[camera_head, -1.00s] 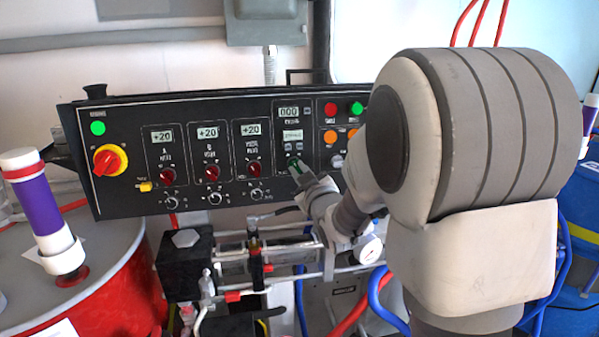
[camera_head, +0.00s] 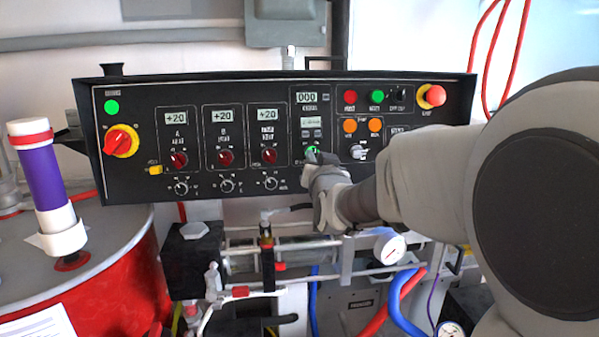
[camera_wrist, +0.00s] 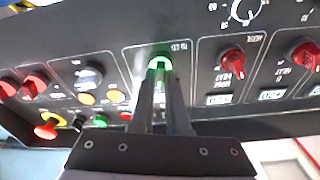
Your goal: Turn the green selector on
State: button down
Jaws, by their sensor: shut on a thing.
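The green selector (camera_head: 312,149) is on the black control panel, below a small display and a few small buttons. It shows bright green, and my gripper partly hides it. In the wrist view the selector (camera_wrist: 160,63) appears as a bright green and white knob at the tips of the fingers. My gripper (camera_head: 316,158) reaches it from the lower right, with the arm across the right of the view. In the wrist view the fingers of my gripper (camera_wrist: 161,74) are close together, shut on the selector. Its exact angle is hard to read.
Red knobs (camera_head: 226,157) stand left of the selector, and a grey knob (camera_head: 358,152) is to its right. A red mushroom button (camera_head: 436,95) sits at the panel's right end.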

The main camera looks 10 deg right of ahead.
jog(key=shift+a+m+h+b, duration=0.1)
jog(key=shift+m+h+b, duration=0.5)
jog(key=shift+m, duration=1.3)
jog(key=shift+r, duration=0.1)
jog(key=c, duration=0.9)
grip_release()
jog(key=shift+s, duration=0.1)
jog(key=s+a+p, duration=0.1)
jog(key=s+p, duration=0.1)
jog(key=s, duration=1.5)
jog(key=shift+a, duration=0.4)
